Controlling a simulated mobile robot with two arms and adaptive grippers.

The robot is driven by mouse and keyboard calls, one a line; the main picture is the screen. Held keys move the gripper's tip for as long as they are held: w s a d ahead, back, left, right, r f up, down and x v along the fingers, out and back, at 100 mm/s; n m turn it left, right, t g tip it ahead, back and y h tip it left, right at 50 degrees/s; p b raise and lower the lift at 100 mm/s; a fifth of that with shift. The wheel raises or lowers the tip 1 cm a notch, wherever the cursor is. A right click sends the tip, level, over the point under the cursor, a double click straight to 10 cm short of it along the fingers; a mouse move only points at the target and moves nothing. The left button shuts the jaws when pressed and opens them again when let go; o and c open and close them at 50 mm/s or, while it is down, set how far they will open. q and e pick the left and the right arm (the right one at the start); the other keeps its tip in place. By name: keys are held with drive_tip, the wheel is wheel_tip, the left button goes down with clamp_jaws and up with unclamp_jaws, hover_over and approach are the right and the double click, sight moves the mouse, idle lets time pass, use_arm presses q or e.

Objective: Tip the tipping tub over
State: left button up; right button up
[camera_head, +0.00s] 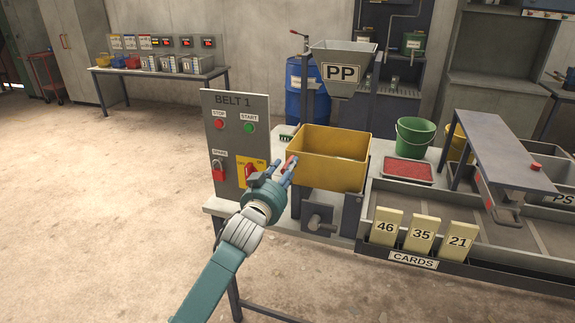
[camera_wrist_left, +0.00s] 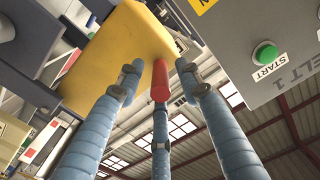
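The tipping tub (camera_head: 338,172) is a yellow open-topped box, upright on a grey stand on the table. It also shows as a yellow wall in the left wrist view (camera_wrist_left: 110,50). A red handle (camera_wrist_left: 159,82) sticks out from the tub's side towards my left gripper. My left gripper (camera_head: 285,168) is at the tub's left side, its blue fingers pointing at it. In the left wrist view its fingers are spread around the red handle, with gaps visible, so it looks open. My right gripper is in neither view.
The BELT 1 panel (camera_head: 232,112) stands close on the left of my gripper, with buttons and a yellow switch. A grey PP hopper (camera_head: 343,62) is behind the tub. A green bucket (camera_head: 414,138) and red tray (camera_head: 408,170) are right of it. Cards (camera_head: 420,235) stand in front right.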

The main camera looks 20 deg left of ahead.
use_arm(q)
drive_tip(key=shift+w+d, duration=0.1)
drive_tip(key=shift+w, duration=0.75)
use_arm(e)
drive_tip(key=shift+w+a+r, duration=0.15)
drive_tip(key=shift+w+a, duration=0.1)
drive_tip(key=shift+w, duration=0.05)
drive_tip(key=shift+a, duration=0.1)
use_arm(q)
drive_tip(key=shift+c, duration=0.2)
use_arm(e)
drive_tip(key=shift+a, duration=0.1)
use_arm(q)
clamp_jaws()
drive_tip(key=shift+r, duration=0.1)
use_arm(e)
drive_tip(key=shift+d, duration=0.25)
